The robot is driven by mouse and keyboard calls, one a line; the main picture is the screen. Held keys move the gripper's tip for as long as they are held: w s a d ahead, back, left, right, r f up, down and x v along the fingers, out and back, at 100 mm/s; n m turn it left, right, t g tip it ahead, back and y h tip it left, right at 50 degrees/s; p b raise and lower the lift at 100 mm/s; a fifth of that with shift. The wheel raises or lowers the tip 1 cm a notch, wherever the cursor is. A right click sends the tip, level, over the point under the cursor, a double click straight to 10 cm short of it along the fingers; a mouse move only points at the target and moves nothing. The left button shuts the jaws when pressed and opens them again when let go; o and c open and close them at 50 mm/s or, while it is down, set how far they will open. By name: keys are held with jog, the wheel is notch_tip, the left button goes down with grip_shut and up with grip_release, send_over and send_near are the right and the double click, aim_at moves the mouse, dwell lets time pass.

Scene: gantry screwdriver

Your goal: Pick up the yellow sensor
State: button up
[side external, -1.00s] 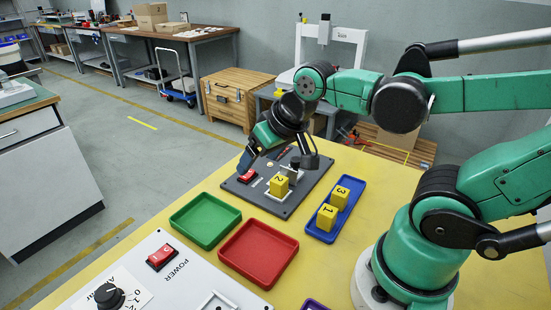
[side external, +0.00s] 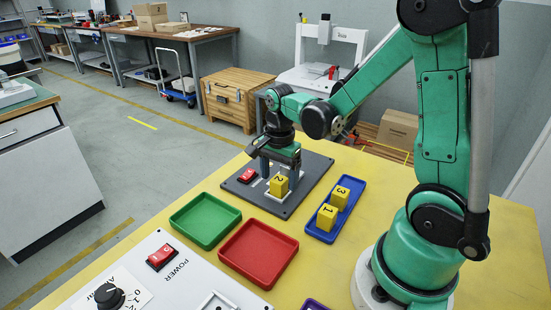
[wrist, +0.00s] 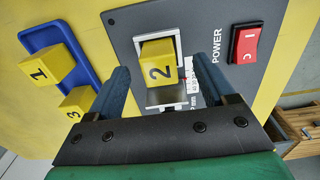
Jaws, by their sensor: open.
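A yellow cube marked 2 (side external: 278,187) sits in a light square holder on the dark grey panel (side external: 298,197). The cube also shows in the wrist view (wrist: 158,62), below and between my fingers. My gripper (side external: 280,172) is open, pointing down above the panel, with its fingers (wrist: 168,76) on either side of the cube in the picture. I cannot tell whether either finger touches it. Yellow cubes marked 1 (side external: 327,217) and 3 (side external: 340,197) rest in a blue tray (side external: 322,237) to the right. None is labelled as a sensor.
A red power switch (side external: 247,175) is on the panel, left of the cube. A green tray (side external: 205,221) and a red tray (side external: 259,253) lie nearer the camera. A light control panel (side external: 160,285) with a dial is in the foreground. Yellow table is bare between the trays.

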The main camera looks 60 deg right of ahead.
jog(key=shift+f, duration=0.9)
jog(key=shift+c, duration=0.3)
grip_shut()
jog(key=shift+r, duration=0.2)
